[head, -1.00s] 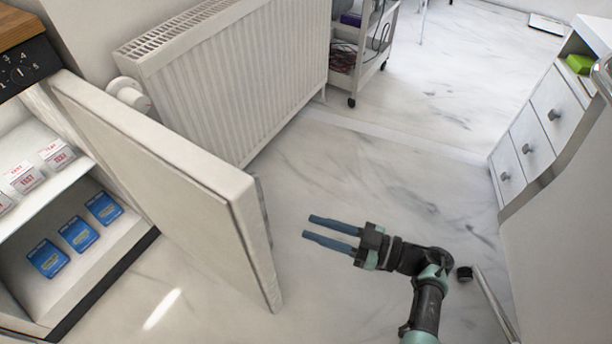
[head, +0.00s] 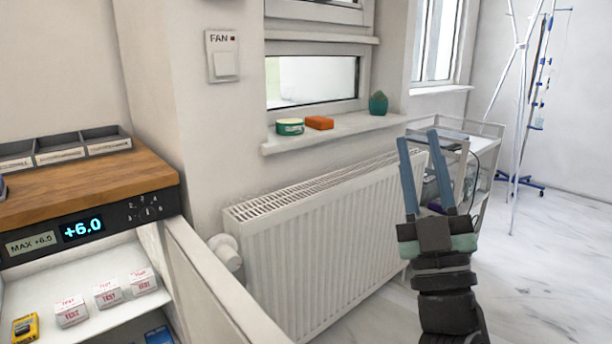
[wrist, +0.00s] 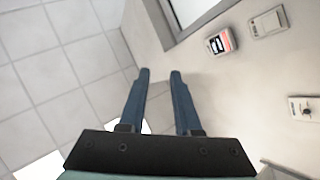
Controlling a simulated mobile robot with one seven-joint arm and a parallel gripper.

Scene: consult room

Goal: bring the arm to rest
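My gripper (head: 419,136) points upward in the head view, in front of the radiator and the trolley. Its two blue fingers stand apart with nothing between them, so it is open and empty. In the wrist view my gripper (wrist: 159,73) also shows an empty gap between the fingers, against a pale wall and a tiled ceiling (wrist: 50,70). It seems clear of everything, though its distance from the radiator is hard to judge.
The fridge door (head: 210,290) stands open at lower left; boxes (head: 108,293) sit inside. A radiator (head: 320,240) lies beneath the windowsill (head: 345,131), which holds small items. A trolley (head: 485,150) stands behind my gripper. Wall devices (wrist: 221,42) show in the wrist view.

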